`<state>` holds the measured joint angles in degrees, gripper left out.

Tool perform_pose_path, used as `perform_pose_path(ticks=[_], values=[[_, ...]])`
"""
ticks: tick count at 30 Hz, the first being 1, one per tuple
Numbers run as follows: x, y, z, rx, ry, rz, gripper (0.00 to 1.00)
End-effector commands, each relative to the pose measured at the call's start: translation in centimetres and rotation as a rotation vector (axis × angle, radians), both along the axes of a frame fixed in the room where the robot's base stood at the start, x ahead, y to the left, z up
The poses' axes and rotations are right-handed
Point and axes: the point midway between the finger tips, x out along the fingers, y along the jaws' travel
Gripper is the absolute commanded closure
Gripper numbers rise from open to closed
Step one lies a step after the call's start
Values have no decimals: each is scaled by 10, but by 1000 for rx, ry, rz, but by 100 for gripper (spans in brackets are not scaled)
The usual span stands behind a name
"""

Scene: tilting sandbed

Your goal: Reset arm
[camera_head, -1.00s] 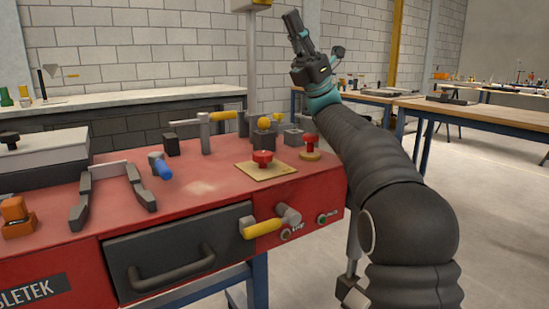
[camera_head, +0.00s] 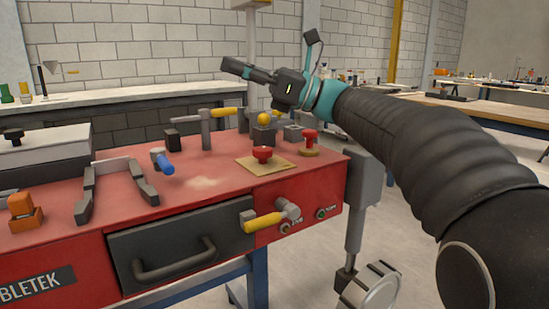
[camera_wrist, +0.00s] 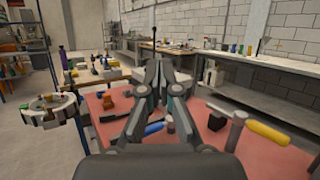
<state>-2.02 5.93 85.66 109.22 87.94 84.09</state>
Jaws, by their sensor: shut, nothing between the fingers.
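My gripper (camera_head: 247,70) is shut and empty. In the head view it hangs in the air above the back right part of the red sandbed machine (camera_head: 213,187), with its fingers pointing left. My arm reaches in from the right edge. In the wrist view my gripper (camera_wrist: 158,65) stands in the middle, fingers together, with the red machine top (camera_wrist: 282,158) below and behind it. It touches nothing that I can see.
The machine top carries a blue-handled lever (camera_head: 162,163), a yellow-handled lever (camera_head: 222,114), red knobs (camera_head: 262,154) and an orange block (camera_head: 23,210). A yellow handle (camera_head: 262,224) sticks out in front. A white bench (camera_head: 110,96) runs along the brick wall.

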Motion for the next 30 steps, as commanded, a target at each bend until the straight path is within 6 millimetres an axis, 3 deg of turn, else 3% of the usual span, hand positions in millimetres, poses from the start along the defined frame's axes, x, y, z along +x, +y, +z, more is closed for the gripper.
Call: perform_pose_path(ticks=[5,11,17,21,27,30], values=[[-40,6,-70,-338,-209,-142,100],[-85,-16,-161,-739,-503,-198,100],[-133,-65,-248,-1128,-844,-126,100],[-167,-110,-302,-1380,-1100,8,100],[-208,-176,-361,-1667,-1454,308,100],[-222,-201,-378,-1750,-1586,463,100]])
